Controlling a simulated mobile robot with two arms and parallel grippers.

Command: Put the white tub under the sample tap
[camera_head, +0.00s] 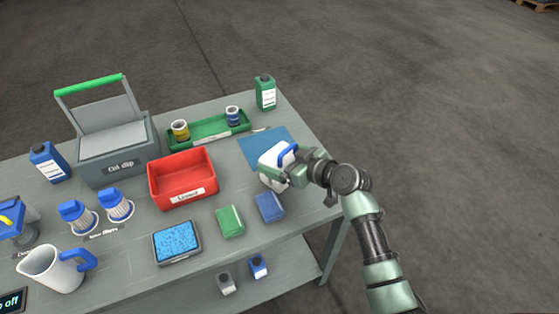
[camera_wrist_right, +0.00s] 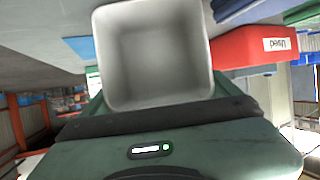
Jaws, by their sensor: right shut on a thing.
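The white tub (camera_head: 268,160) is at the right end of the bench, by a blue mat. It also fills the upper middle of the right wrist view (camera_wrist_right: 155,55), where its square hollow is seen and looks empty. A blue handle shows at its top in the head view. My right gripper (camera_head: 284,174) is shut on the tub, from its right side; its fingertips are partly hidden. I cannot tell whether the tub touches the bench. A blue fitting with a yellow lever (camera_head: 10,218) is cut by the left edge; it may be the sample tap. My left gripper is not in view.
A red bin (camera_head: 182,194) and a grey "Oil dip" box (camera_head: 117,167) stand mid-bench. A green tray (camera_head: 209,138) holds two small jars. A white jug (camera_head: 50,268), two blue-capped filters, a blue-filled tray (camera_head: 177,258) and green and blue blocks lie towards the front.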

